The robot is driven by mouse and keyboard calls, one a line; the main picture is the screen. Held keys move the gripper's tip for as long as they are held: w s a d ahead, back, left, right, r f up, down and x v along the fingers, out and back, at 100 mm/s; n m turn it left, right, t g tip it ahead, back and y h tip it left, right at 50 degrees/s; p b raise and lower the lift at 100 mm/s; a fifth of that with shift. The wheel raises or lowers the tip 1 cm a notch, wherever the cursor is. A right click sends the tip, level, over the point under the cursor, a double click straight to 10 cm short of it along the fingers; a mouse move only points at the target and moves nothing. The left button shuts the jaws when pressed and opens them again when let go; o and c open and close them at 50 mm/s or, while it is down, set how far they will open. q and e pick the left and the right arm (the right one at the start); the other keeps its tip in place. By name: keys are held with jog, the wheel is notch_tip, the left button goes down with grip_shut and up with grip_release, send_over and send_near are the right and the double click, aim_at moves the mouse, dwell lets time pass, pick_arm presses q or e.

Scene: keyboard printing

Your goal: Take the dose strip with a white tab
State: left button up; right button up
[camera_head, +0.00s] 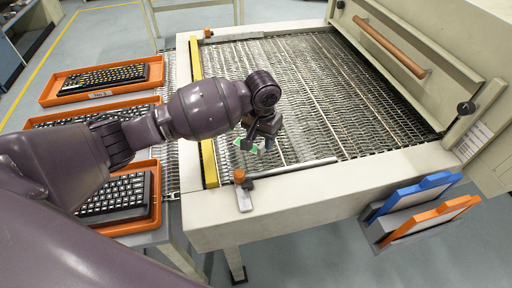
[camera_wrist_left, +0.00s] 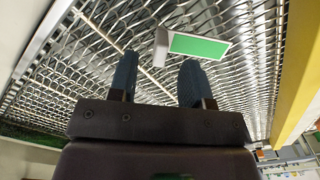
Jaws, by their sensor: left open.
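The dose strip (camera_wrist_left: 198,46) is a flat green strip with a white tab (camera_wrist_left: 161,47) at its left end in the left wrist view. It lies on the wire mesh conveyor, just beyond my fingertips. In the head view the green strip (camera_head: 245,147) shows partly, behind my left gripper (camera_head: 257,146). In the left wrist view my left gripper (camera_wrist_left: 158,75) has its two dark fingers apart with only mesh between them. The strip is in front of the right finger and the tab is ahead of the gap. My right gripper is not in view.
The mesh belt (camera_head: 330,90) is otherwise largely clear. A yellow rail (camera_head: 203,120) borders its left side, and a metal bar with an orange knob (camera_head: 239,175) is at the front. Orange trays with keyboards (camera_head: 103,80) stand left. Blue and orange frames (camera_head: 415,195) hang at right.

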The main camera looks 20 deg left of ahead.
aim_at(261, 145)
pick_arm(q)
jog(key=f+b, duration=0.1)
jog(key=f, duration=0.3)
jog(key=shift+w, duration=0.2)
jog(key=shift+f, duration=0.15)
grip_shut()
